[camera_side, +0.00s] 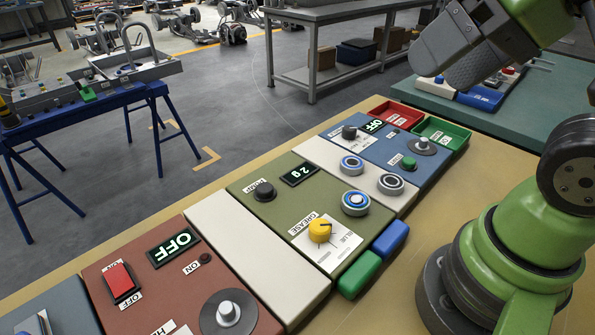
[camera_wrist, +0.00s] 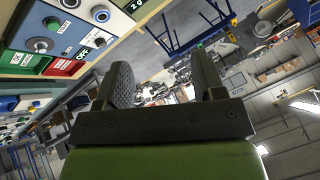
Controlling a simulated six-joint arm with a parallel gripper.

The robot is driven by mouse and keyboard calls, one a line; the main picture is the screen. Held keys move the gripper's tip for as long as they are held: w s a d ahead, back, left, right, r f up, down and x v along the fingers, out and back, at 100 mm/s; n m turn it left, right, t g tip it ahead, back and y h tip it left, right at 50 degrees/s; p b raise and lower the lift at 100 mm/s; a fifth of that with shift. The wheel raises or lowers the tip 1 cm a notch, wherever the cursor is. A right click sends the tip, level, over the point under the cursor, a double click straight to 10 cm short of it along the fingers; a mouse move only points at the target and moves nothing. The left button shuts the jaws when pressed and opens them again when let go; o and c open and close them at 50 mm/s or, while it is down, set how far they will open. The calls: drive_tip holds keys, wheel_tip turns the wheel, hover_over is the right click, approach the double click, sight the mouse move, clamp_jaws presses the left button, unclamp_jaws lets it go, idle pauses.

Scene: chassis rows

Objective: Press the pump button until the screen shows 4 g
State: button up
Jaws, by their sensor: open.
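The pump button (camera_side: 264,191) is a dark round button on the green panel (camera_side: 262,215), beside a label that reads PUMP. The small screen (camera_side: 299,174) on that panel shows 2 g. A yellow knob (camera_side: 320,231) sits between labels reading GREASE and GLUE; its exact pointing is hard to tell. My gripper (camera_side: 447,58) is high at the upper right in the side view, well away from the button and touching nothing. In the wrist view my gripper (camera_wrist: 164,82) has its two dark fingers apart with nothing between them.
A red-brown panel (camera_side: 150,270) with a red switch and an OFF screen lies nearer. A blue panel (camera_side: 385,150) with another OFF screen lies beyond. Red (camera_side: 397,113) and green (camera_side: 440,133) trays stand past it. Blue and green blocks sit at the green panel's edge.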

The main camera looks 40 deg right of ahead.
drive_tip(key=shift+c, duration=0.4)
drive_tip(key=shift+w, duration=0.1)
drive_tip(key=c, duration=0.4)
drive_tip(key=shift+w+r, duration=0.15)
drive_tip(key=shift+w, duration=0.05)
drive_tip(key=c, duration=0.3)
drive_tip(key=w+n, duration=0.2)
drive_tip(key=w+r+n+g, duration=0.1)
drive_tip(key=w+n, duration=0.1)
drive_tip(key=w+n+g, duration=0.1)
drive_tip(key=w+n, duration=0.1)
drive_tip(key=shift+w+a+r, duration=0.2)
drive_tip(key=shift+w+a, duration=0.05)
drive_tip(key=shift+a, duration=0.1)
clamp_jaws()
drive_tip(key=w+a+f+n+g+h, duration=0.1)
drive_tip(key=w+a+f+n+g, duration=0.1)
drive_tip(key=w+f+n, duration=0.5)
drive_tip(key=w+a+f+n+g+h, duration=0.1)
drive_tip(key=w+a+f+n+g, duration=0.2)
drive_tip(key=w+f+n, duration=0.3)
drive_tip(key=w+n, duration=0.3)
drive_tip(key=w, duration=0.1)
drive_tip(key=shift+f, duration=0.35)
drive_tip(key=shift+d, duration=0.1)
